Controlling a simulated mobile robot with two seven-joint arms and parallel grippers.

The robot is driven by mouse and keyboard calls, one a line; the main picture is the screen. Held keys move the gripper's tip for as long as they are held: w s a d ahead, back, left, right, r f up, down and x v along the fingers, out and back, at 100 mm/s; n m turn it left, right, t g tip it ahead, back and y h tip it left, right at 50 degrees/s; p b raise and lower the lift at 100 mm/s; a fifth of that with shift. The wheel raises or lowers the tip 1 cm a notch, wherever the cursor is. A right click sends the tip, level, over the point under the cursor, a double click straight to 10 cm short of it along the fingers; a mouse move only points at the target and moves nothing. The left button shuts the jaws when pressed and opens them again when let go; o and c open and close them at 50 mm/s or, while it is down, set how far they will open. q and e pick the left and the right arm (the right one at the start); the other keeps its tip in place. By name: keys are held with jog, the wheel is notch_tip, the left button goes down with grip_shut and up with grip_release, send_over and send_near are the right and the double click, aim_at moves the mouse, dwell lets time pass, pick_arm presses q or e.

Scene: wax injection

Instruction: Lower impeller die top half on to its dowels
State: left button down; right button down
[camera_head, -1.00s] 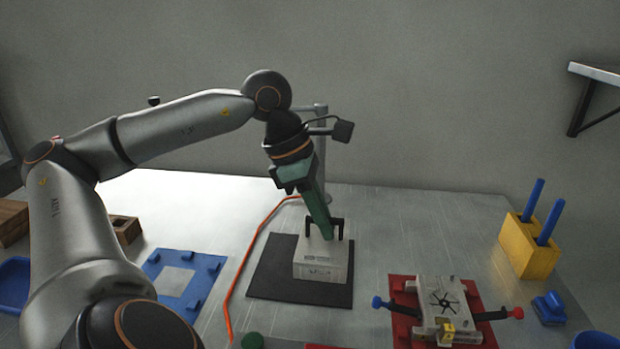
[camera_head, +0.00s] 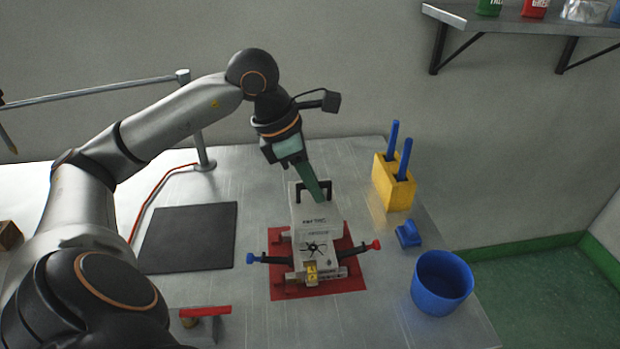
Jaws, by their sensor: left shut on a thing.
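My left gripper (camera_head: 318,196) is shut on the black handle (camera_head: 299,190) of the impeller die top half (camera_head: 311,212), a pale grey block with printed lettering. The bottom half (camera_head: 297,262), a pale metal block with a dark impeller-shaped cavity, sits on a red mat (camera_head: 345,283). It has a blue-knobbed clamp at its left and a red-knobbed one at its right. The top half is at the back of the bottom half in the picture, overlapping its rear; the gap between them cannot be judged. The cavity is uncovered. The dowels cannot be made out. My right gripper is not in view.
An empty black mat (camera_head: 187,238) lies to the left. A yellow block with blue rods (camera_head: 394,187), a small blue item (camera_head: 408,235) and a blue cup (camera_head: 442,283) stand to the right. A red bar (camera_head: 205,312) is at the front. A wall shelf (camera_head: 500,20) hangs at upper right.

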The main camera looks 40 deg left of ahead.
aim_at(314, 201)
pick_arm(q)
jog(key=shift+r, duration=0.1)
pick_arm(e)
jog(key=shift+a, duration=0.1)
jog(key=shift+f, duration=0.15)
pick_arm(q)
jog(key=shift+f+b, duration=1.8)
jog(key=shift+f, duration=0.05)
jog(key=shift+f+b, duration=0.55)
jog(key=shift+f, duration=0.05)
jog(key=shift+f+b, duration=0.4)
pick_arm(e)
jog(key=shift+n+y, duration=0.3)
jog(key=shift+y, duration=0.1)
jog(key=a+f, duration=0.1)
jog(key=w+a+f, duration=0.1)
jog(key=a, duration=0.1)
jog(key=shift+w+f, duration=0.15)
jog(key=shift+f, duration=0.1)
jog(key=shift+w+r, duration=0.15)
